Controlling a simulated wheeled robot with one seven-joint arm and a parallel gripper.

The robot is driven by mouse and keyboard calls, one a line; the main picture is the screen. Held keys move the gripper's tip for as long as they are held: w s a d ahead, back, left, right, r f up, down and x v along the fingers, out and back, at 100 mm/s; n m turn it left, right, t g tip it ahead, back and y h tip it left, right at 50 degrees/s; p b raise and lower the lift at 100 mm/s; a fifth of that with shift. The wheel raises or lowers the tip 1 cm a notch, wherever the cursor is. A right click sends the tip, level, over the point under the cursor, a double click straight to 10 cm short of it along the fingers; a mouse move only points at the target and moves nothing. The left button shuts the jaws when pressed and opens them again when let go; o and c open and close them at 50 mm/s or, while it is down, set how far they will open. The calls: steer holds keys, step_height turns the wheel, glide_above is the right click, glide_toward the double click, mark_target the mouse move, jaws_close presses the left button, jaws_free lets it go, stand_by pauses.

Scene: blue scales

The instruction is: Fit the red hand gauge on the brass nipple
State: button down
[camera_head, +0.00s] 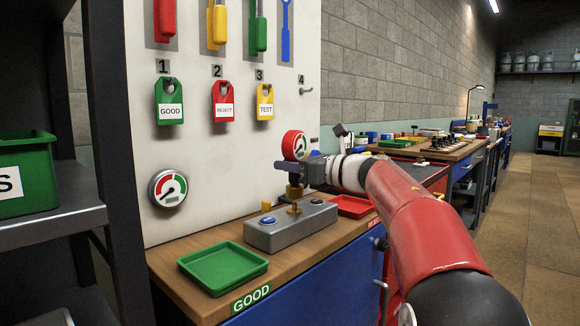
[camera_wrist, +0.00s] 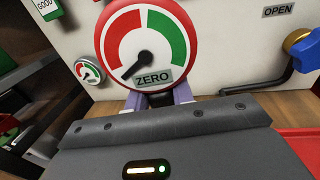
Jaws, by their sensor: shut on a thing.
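The red hand gauge (camera_head: 294,145) is upright above the grey test block (camera_head: 272,234). Its dial, red and green with a "ZERO" label, fills the upper middle of the wrist view (camera_wrist: 140,45); the needle points to lower left. My gripper (camera_head: 291,166) is shut on the gauge just below the dial, and its fingers show in the wrist view (camera_wrist: 158,97). Brass parts, the brass nipple (camera_head: 294,208) among them, stand on the block under the gauge. I cannot tell whether the gauge's lower end touches the nipple. The wrist view hides the nipple behind my gripper.
A green tray (camera_head: 222,268) lies at front left and a red tray (camera_head: 353,206) at right. A wall gauge (camera_head: 168,188) and hanging tags are on the white board. A blue-handled valve (camera_wrist: 305,50) shows at right.

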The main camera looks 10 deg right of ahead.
mark_target(290, 178)
steer(key=shift+f+b, duration=1.55)
steer(key=shift+b, duration=0.15)
stand_by(0.5)
steer(key=c, duration=1.1)
jaws_free()
